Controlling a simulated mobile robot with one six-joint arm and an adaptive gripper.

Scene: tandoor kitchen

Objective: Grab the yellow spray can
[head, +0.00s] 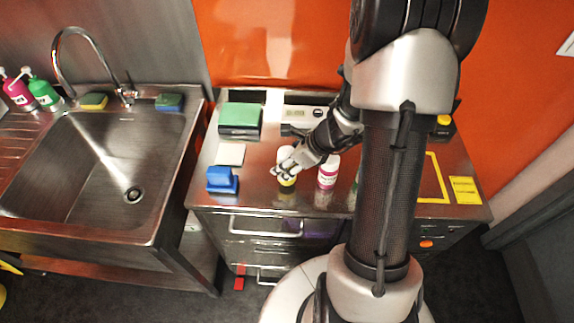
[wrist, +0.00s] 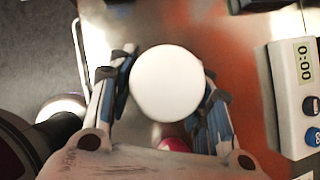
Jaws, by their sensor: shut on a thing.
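The yellow spray can (head: 288,182) stands on the steel counter (head: 300,203), with its yellow lower part showing below my gripper (head: 285,170). In the wrist view its round white top (wrist: 167,84) fills the space between the two fingers of my gripper (wrist: 168,78). The fingers are closed on the can from both sides. The fingers hide much of its body in the head view. I cannot tell whether its base touches the counter.
A white bottle with a pink label (head: 328,172) stands close to the right. A blue block-shaped thing (head: 222,180) is at left. A scale with a display (wrist: 297,95) lies behind. A green box (head: 240,116) stands back left. The sink (head: 100,170) is further left.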

